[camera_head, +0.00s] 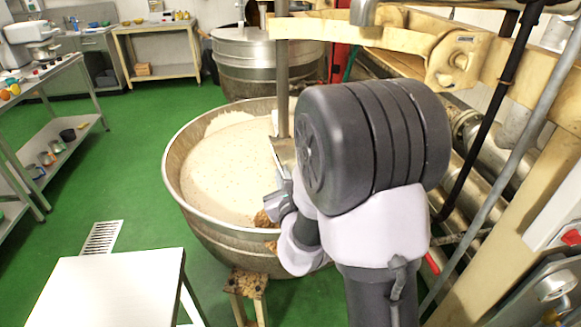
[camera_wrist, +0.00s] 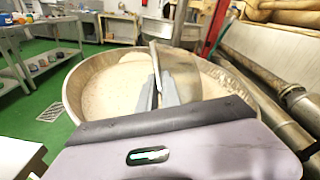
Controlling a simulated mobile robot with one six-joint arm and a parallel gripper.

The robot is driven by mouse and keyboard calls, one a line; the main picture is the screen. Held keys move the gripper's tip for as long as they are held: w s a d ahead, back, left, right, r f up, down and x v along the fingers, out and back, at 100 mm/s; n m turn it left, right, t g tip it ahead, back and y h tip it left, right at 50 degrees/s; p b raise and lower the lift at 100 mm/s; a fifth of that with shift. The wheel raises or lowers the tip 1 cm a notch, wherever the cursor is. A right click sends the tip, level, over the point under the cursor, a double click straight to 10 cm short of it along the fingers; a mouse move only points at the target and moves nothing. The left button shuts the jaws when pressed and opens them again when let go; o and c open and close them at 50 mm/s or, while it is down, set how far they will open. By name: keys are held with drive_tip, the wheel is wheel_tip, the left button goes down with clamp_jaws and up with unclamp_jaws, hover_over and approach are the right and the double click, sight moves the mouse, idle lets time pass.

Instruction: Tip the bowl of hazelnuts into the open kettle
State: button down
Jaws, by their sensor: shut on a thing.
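The open kettle (camera_head: 188,208) is a wide steel bowl holding pale, speckled nougat mass (camera_head: 225,165). In the wrist view its rim circles the mass, and the kettle (camera_wrist: 72,95) lies beyond my gripper. My gripper (camera_head: 280,205) is over the kettle's near right part. Its fingers (camera_wrist: 157,95) are shut on a shiny curved metal piece (camera_wrist: 178,72), which looks like the bowl's wall, tilted. Brown hazelnuts (camera_head: 262,218) show beside the gripper, with another brown patch lower near the rim. My arm hides most of the bowl, so its contents cannot be told.
A small wooden stool (camera_head: 246,284) stands close below the kettle. A white table (camera_head: 110,290) is at front left. Pipes (camera_head: 480,170) fill the right. Green floor is free at left.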

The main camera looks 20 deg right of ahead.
drive_tip(key=a+n+p, duration=0.1)
drive_tip(key=p, duration=0.3)
drive_tip(key=a+n+p, duration=0.1)
drive_tip(key=a+p, duration=0.1)
drive_tip(key=p, duration=0.2)
drive_tip(key=w+a+n+p, duration=0.1)
drive_tip(key=a+p, duration=0.1)
drive_tip(key=p, duration=0.3)
drive_tip(key=shift+f, duration=0.3)
